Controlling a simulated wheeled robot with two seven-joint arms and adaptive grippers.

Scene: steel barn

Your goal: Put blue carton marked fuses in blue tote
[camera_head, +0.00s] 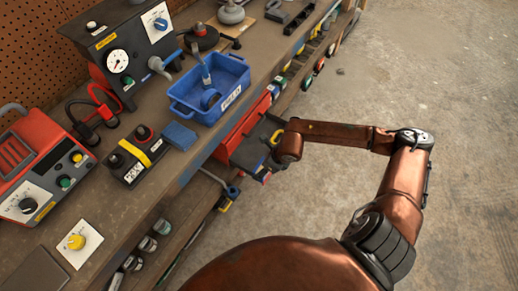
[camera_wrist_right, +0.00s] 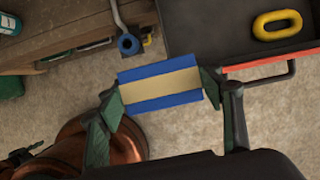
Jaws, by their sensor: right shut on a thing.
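My right gripper (camera_wrist_right: 160,87) is shut on the blue carton (camera_wrist_right: 158,72), which has a tan band along its middle. The carton spans between the two fingertips in the right wrist view, held above the concrete floor beside an open drawer. Its marking cannot be read. In the head view my right arm reaches toward the bench front, and the gripper and carton are small and mostly hidden there. The blue tote (camera_head: 182,109) stands on the bench top, with a brush-like tool and a blue roll in it. My left gripper is not in view.
The open red-fronted drawer (camera_wrist_right: 210,42) holds a yellow ring (camera_wrist_right: 277,24). A small blue block (camera_head: 180,135) and a black battery-like box (camera_head: 133,158) sit near the tote. Red and dark machines stand behind. Open floor lies right of the bench.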

